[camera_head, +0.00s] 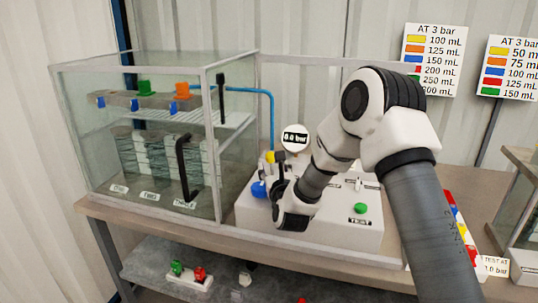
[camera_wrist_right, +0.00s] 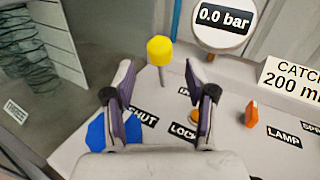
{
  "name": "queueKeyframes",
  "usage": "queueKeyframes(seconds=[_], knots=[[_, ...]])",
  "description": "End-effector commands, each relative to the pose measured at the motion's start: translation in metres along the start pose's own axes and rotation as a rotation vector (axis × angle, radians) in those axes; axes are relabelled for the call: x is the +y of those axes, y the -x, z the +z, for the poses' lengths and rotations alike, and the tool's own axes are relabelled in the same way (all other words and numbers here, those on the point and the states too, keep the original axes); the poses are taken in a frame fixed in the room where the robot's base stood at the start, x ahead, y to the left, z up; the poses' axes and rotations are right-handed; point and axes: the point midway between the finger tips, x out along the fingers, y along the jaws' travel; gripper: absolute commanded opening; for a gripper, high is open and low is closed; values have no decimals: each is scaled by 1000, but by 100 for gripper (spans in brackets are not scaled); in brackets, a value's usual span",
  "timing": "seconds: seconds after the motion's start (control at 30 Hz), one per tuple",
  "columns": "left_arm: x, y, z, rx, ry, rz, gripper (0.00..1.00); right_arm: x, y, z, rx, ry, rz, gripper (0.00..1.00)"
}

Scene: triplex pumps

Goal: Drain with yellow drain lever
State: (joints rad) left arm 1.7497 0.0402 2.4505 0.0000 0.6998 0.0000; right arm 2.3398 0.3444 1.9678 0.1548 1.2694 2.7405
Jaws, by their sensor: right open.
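The yellow drain lever (camera_wrist_right: 159,50) has a yellow knob on a short grey stem and stands on the white panel. In the right wrist view it shows between and beyond my open fingertips, with no visible contact. In the head view its yellow knob (camera_head: 270,157) is partly beside the dark fingers. My right gripper (camera_head: 277,172) is over the left part of the panel, open and empty; it also shows in the right wrist view (camera_wrist_right: 161,70). My left gripper is not in view.
A blue knob (camera_wrist_right: 100,134) is close by my left-hand finger in the wrist view. The gauge (camera_wrist_right: 222,20) reads 0.0 bar. An orange switch (camera_wrist_right: 251,115) and a green button (camera_head: 361,208) are on the panel. A glass tank (camera_head: 100,82) stands left of it.

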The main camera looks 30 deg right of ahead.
Motion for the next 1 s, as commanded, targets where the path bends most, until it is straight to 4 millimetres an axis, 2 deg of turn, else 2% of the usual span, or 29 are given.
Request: queueKeyframes(seconds=[0.1,0.23,0.33,0.57,0.7,0.73,1.0], knots=[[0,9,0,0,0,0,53,-1,-25,2,-1,1,-2,56],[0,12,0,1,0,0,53,-1,-46,2,-1,2,-1,56],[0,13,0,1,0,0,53,0,-54,1,0,2,-1,56],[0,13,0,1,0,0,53,0,-55,0,1,1,0,56],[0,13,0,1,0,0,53,0,-55,0,1,1,0,6],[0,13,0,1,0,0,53,0,-55,0,1,1,0,0],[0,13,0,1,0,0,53,-3,-55,-1,10,-3,1,0]])
